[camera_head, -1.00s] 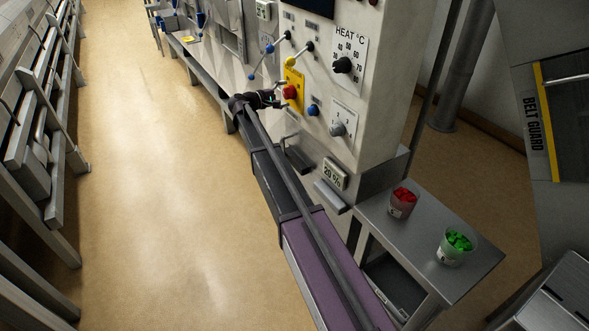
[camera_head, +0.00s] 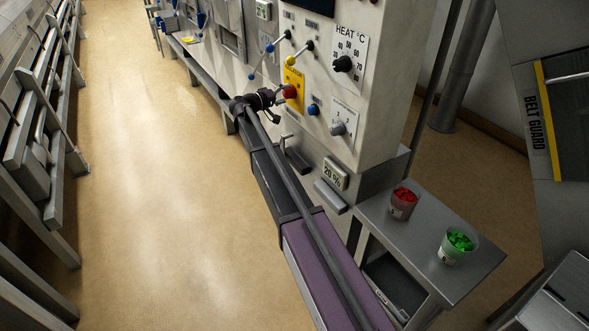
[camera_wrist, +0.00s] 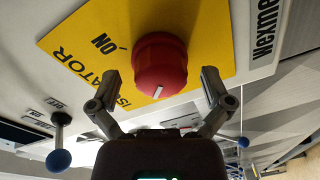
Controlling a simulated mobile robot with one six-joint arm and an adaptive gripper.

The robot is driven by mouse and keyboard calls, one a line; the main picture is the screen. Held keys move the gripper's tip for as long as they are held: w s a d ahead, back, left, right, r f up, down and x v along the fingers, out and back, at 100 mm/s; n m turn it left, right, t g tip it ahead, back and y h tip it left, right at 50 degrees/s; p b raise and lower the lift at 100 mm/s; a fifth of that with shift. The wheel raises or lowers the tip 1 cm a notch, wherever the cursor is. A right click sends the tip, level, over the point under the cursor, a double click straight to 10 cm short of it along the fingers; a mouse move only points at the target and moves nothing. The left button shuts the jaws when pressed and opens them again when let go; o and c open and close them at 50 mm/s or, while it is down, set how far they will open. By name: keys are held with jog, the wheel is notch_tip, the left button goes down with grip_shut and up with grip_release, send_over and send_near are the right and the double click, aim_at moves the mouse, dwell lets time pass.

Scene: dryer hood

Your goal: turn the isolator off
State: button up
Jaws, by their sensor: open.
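The isolator is a red rotary knob (camera_head: 290,92) on a yellow plate (camera_head: 299,78) on the upright control panel. In the wrist view the red knob (camera_wrist: 160,66) shows a short white mark on its face, and ON is printed on the yellow plate (camera_wrist: 97,28) to its upper left. My gripper (camera_head: 280,104) is at the panel in front of the knob. In the wrist view my gripper (camera_wrist: 160,79) is open, with one finger left of the knob and one right. Gaps show between both fingers and the knob; nothing is held.
A blue button (camera_head: 313,109), a grey dial (camera_head: 338,128) and a black heat dial (camera_head: 343,64) are close by. Cups of red (camera_head: 403,203) and green pieces (camera_head: 457,246) stand on a side table. The left floor is clear.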

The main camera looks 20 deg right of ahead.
jog(key=m, duration=0.3)
jog(key=shift+m, duration=0.4)
jog(key=shift+s+a, duration=0.1)
jog(key=shift+a, duration=0.1)
jog(key=v, duration=1.3)
jog(key=s+d+f+n+g+y+p, duration=0.1)
jog(key=s+d+f+y, duration=0.1)
jog(key=s, duration=0.6)
jog(key=s+d+f+g+y+p, duration=0.1)
jog(key=s+d+f+g+y, duration=0.1)
jog(key=s, duration=0.6)
jog(key=s+d+f+n+g+y+p, duration=0.1)
jog(key=s+d+f+y+p, duration=0.1)
jog(key=s+f+y, duration=0.3)
jog(key=shift+s+d+f+n+g+y, duration=0.35)
jog(key=shift+s+d+f, duration=0.7)
jog(key=shift+s, duration=0.55)
jog(key=shift+a+f, duration=0.1)
jog(key=shift+a, duration=0.05)
